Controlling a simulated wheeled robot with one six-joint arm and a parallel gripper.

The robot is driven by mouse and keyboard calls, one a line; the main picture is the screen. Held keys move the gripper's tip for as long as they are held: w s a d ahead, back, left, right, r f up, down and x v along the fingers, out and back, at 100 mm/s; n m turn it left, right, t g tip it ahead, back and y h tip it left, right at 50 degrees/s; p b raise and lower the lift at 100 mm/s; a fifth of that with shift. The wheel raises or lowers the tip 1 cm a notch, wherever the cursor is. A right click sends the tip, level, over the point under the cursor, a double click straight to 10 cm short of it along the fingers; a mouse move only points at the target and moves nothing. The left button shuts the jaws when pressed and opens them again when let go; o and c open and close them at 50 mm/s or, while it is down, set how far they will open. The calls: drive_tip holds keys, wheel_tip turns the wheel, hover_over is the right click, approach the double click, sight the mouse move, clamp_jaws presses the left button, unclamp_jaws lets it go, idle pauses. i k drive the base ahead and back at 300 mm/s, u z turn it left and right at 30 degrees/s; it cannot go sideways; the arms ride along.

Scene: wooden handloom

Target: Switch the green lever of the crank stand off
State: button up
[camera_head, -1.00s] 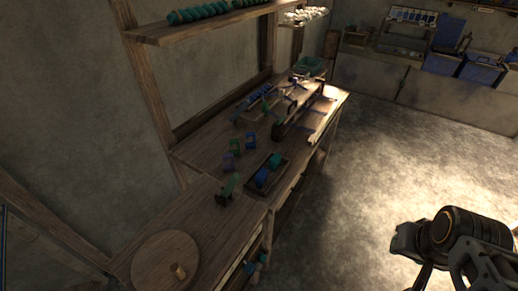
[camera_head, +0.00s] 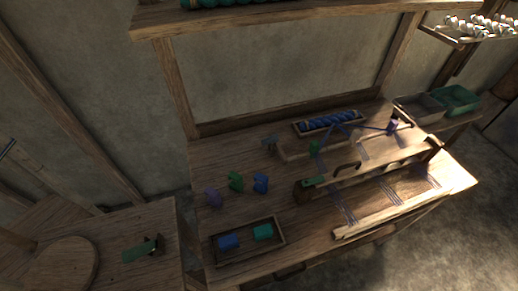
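A green lever (camera_head: 138,251) sits on a small dark wooden stand (camera_head: 157,246) on the low table at the lower left. It looks flat and slightly tilted; I cannot tell its switch position. Another green piece (camera_head: 314,181) lies at the left end of a long wooden beam on the main table. The frames do not clearly show which of these belongs to the crank stand. My gripper is out of view.
A round wooden disc (camera_head: 62,264) lies left of the small stand. The main table (camera_head: 225,160) holds purple, green and blue pieces and a tray (camera_head: 282,240) with blue and green blocks. A shelf (camera_head: 330,14) overhangs it. Open floor (camera_head: 470,240) lies at the right.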

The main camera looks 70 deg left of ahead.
sight(128, 256)
drive_tip(key=u, duration=4.35)
drive_tip(key=k, duration=1.3)
drive_tip(key=u, duration=1.15)
drive_tip(key=i, duration=1.15)
drive_tip(key=z, duration=0.75)
